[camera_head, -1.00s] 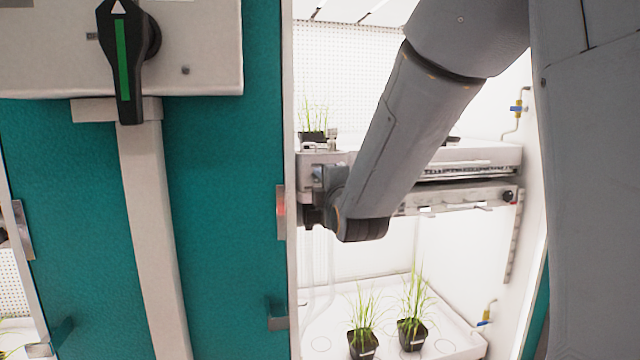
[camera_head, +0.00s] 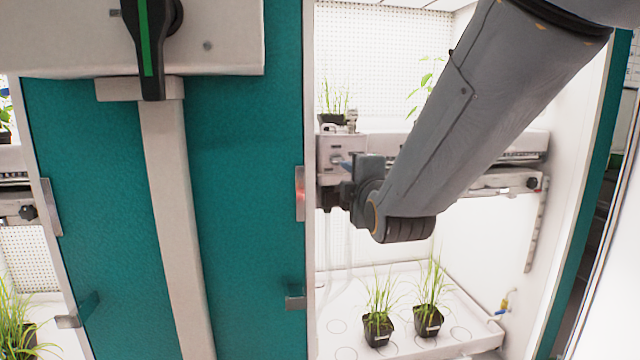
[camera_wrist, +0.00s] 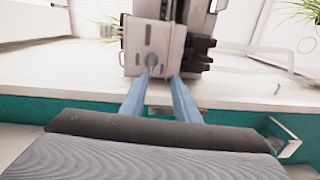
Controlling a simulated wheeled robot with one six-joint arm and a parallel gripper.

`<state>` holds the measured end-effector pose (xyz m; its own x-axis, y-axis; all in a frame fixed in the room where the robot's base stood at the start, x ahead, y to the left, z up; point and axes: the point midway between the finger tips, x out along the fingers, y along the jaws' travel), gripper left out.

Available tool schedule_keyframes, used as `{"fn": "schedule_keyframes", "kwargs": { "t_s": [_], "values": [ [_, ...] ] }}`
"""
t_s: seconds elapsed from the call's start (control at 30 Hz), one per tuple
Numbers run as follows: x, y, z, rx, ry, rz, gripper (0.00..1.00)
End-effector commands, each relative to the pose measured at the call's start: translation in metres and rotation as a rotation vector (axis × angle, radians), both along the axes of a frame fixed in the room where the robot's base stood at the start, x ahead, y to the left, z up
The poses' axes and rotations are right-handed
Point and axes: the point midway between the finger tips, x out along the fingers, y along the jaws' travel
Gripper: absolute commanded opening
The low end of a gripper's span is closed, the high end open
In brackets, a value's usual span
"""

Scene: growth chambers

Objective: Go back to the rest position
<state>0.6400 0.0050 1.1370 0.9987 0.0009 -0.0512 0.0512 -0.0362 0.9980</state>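My gripper (camera_wrist: 160,78) shows in the wrist view as two blue fingers held apart, with nothing gripped between them. Just beyond the fingertips is a light grey metal box (camera_wrist: 136,40) with a small knob; whether the tips touch it cannot be told. In the head view my gripper (camera_head: 343,170) is at the left end of the chamber's middle shelf (camera_head: 480,180), in front of the grey box (camera_head: 335,147). My forearm reaches in from the upper right and hides part of the shelf.
A teal door panel (camera_head: 245,200) with a green-marked black handle (camera_head: 150,45) stands left of the open chamber. Two potted grass plants (camera_head: 378,325) (camera_head: 430,318) are on the lower white tray (camera_head: 460,340). Another potted grass (camera_head: 333,108) stands above the shelf. The chamber's right wall edge (camera_head: 590,180) is near my arm.

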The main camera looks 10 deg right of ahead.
Motion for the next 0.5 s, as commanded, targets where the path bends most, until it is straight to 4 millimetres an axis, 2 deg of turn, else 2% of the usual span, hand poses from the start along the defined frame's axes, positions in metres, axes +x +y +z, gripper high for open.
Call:
{"fn": "schedule_keyframes", "kwargs": {
  "t_s": [0.13,0.27,0.4,0.5],
  "values": [
    [-0.012,0.000,-0.056,0.210,0.216,-0.032,0.28],
    [-0.044,-0.001,-0.125,0.485,0.493,-0.148,0.28],
    [-0.100,-0.001,-0.188,0.758,0.773,-0.372,0.28],
    [-0.149,-0.002,-0.222,0.920,0.942,-0.586,0.28]
  ]
}}
